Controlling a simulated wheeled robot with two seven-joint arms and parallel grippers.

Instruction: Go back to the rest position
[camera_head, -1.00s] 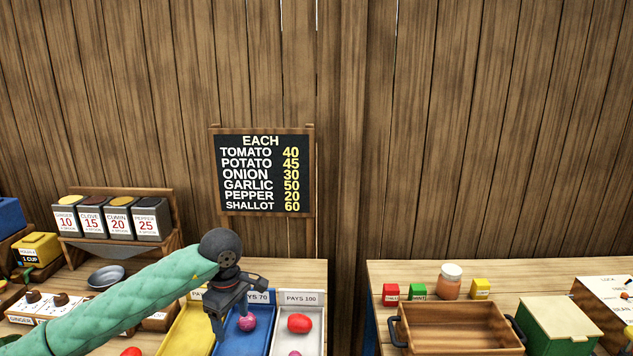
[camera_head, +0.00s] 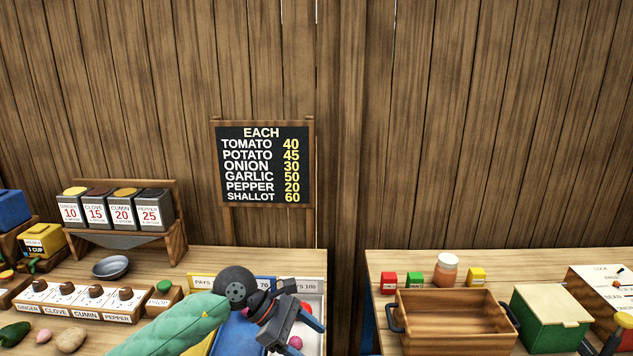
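My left arm comes in from the bottom left in a green sleeve. Its gripper (camera_head: 292,332) is over the pay trays, turned to the right and downward, with its two fingers apart and nothing seen between them. It covers much of the blue tray (camera_head: 232,333). A pink round vegetable (camera_head: 296,342) shows just beyond the fingers, low in the view. A dark shape (camera_head: 608,343) at the bottom right edge may be the tip of my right gripper; too little shows to tell its state.
The price board (camera_head: 264,165) stands behind the left table. On the right table are a wooden crate (camera_head: 455,322), a green box (camera_head: 550,318) and a jar (camera_head: 446,270). A gap separates the tables.

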